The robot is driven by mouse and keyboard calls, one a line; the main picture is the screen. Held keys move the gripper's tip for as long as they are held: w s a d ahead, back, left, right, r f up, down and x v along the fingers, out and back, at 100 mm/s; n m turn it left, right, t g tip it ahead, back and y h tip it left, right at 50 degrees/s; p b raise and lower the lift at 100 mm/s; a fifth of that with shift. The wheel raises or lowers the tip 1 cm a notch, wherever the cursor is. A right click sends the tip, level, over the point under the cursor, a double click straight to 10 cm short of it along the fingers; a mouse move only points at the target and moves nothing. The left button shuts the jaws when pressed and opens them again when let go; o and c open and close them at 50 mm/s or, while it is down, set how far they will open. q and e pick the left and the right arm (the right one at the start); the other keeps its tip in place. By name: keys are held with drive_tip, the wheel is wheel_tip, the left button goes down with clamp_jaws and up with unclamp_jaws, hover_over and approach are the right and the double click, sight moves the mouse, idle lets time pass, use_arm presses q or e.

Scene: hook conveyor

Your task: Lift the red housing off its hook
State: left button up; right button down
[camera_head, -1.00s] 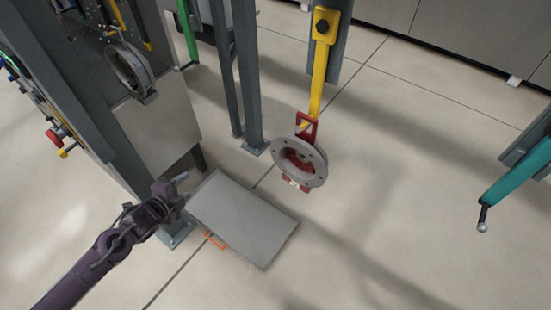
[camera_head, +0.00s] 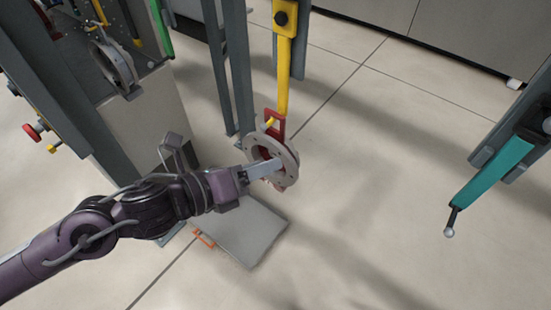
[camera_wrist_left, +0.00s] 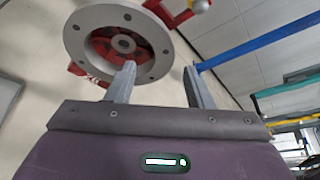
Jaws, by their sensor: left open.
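The red housing (camera_head: 290,163) hangs from the yellow hook (camera_head: 284,75) by its red bracket (camera_head: 275,122). It has a round grey flange with bolt holes and a red centre. My left gripper (camera_head: 276,169) is open, with its fingers at the housing's face and covering part of it. In the left wrist view the housing (camera_wrist_left: 118,14) is at upper left. One finger of the gripper (camera_wrist_left: 160,78) overlaps its lower right rim; the other is to the right of the flange. I cannot tell whether they touch. My right gripper is not in view.
A grey panel (camera_head: 262,232) with an orange handle (camera_head: 203,238) is low beneath the arm. Grey posts (camera_head: 240,70) stand left of the hook. A teal hook arm (camera_head: 492,172) hangs at right, empty. Another grey ring part (camera_head: 113,65) is at upper left. Floor between is clear.

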sight(282, 157)
use_arm(q)
drive_tip(key=shift+w+d+r+p, duration=0.1)
drive_tip(key=shift+w+d+p, duration=0.1)
drive_tip(key=shift+d+p, duration=0.1)
drive_tip(key=p+x, duration=0.1)
drive_tip(key=x, duration=0.2)
drive_tip(key=shift+w+d+p, duration=0.15)
drive_tip(key=shift+d+p, duration=0.15)
drive_tip(key=shift+p, duration=0.1)
drive_tip(key=shift+w+d+f, duration=0.1)
drive_tip(key=shift+d+f, duration=0.1)
drive_tip(key=shift+f, duration=0.15)
drive_tip(key=shift+c, duration=0.2)
drive_tip(key=shift+c, duration=1.1)
drive_tip(key=c, duration=0.7)
drive_tip(key=shift+w+r, duration=0.1)
drive_tip(key=shift+r, duration=0.1)
clamp_jaws()
